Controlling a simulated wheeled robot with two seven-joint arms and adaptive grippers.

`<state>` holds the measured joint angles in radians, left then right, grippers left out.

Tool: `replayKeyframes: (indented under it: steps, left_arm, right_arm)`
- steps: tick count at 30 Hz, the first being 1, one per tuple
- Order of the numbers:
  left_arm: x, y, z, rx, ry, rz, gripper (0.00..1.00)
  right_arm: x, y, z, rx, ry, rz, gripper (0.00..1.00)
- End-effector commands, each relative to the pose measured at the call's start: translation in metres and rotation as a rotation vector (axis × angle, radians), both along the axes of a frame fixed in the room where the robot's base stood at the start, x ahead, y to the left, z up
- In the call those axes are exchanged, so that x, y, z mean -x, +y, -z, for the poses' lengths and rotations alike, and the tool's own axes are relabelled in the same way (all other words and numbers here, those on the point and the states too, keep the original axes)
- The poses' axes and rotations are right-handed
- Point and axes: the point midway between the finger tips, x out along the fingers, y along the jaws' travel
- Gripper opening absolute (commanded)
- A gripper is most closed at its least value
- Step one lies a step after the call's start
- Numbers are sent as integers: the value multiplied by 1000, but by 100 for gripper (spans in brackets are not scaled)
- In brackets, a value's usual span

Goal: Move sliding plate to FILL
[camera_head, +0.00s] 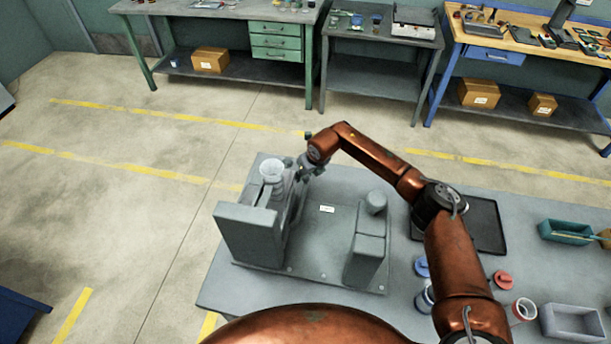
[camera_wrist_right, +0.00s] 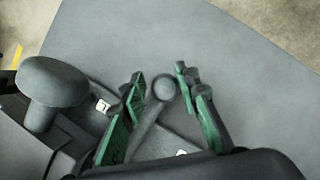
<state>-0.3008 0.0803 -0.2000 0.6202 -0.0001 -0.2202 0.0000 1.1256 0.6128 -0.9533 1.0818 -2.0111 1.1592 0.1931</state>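The grey ring grinder stands on the table, with a tall block (camera_head: 250,236) at its left and a pale round cup (camera_head: 272,171) on top. My right gripper (camera_head: 306,167) is at the far side of this block. In the right wrist view its green-padded fingers (camera_wrist_right: 162,84) are open. A grey rod with a round knob (camera_wrist_right: 164,88) shows between them, with gaps on both sides; I cannot tell whether it belongs to the sliding plate. The plate itself is not clearly distinguishable, and no FILL marking is readable. My left gripper is not in view.
A shorter block with a round top (camera_head: 376,203) stands at the right of the grinder's base plate (camera_head: 318,245), which bears a small white label (camera_head: 327,209). A black tray (camera_head: 473,226), red and blue round parts, and a teal bin (camera_head: 568,232) are further right.

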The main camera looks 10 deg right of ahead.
Motion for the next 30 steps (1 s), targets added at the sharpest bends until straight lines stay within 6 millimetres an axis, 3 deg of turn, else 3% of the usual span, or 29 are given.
replayKeyframes:
  steps: [5,16,30]
  left_arm:
    - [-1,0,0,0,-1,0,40]
    - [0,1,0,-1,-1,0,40]
    - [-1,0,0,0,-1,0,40]
  right_arm:
    - [1,-1,1,1,3,1,41]
    - [3,-5,-4,4,4,2,41]
    - [34,-18,-85,3,2,0,41]
